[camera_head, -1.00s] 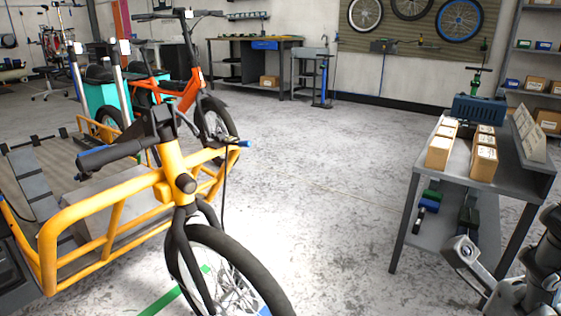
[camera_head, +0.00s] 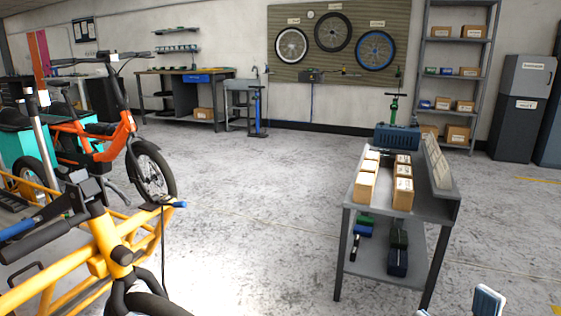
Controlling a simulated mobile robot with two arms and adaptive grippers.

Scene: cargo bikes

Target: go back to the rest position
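A small pale blue and dark part (camera_head: 488,302) shows at the bottom right edge of the head view; it looks like a piece of my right arm or gripper, and its fingers cannot be made out. My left gripper is not in view. No gripper is seen touching or holding anything.
A yellow cargo bike (camera_head: 112,245) stands close at the lower left, with an orange bike (camera_head: 95,150) behind it. A grey cart (camera_head: 437,207) carrying several cardboard boxes (camera_head: 403,194) stands at the right. The floor (camera_head: 262,205) between them is clear.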

